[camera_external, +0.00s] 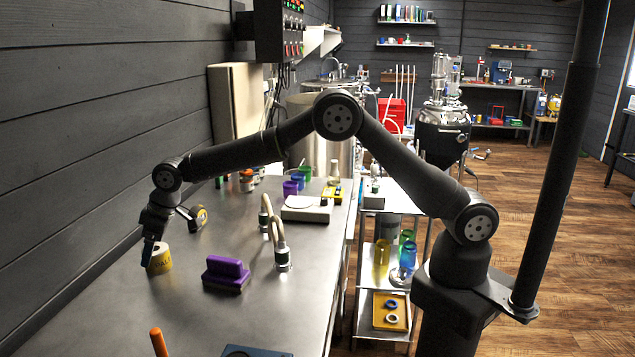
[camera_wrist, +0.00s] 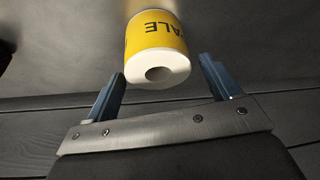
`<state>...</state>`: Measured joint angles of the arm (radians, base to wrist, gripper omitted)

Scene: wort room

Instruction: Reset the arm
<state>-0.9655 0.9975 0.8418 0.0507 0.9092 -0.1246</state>
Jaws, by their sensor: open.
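My arm reaches left over the steel bench from its base at the right. My gripper (camera_external: 150,250) is low over the far left of the bench, beside a label roll (camera_external: 160,259). The roll is white with a yellow band. In the wrist view the roll (camera_wrist: 158,50) shows its hollow end and the letters "ALE". My gripper (camera_wrist: 160,80) is open there, its two blue fingers apart on either side of the roll's near end. I cannot tell whether a finger touches it.
The dark wall (camera_external: 70,130) is close on the left.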

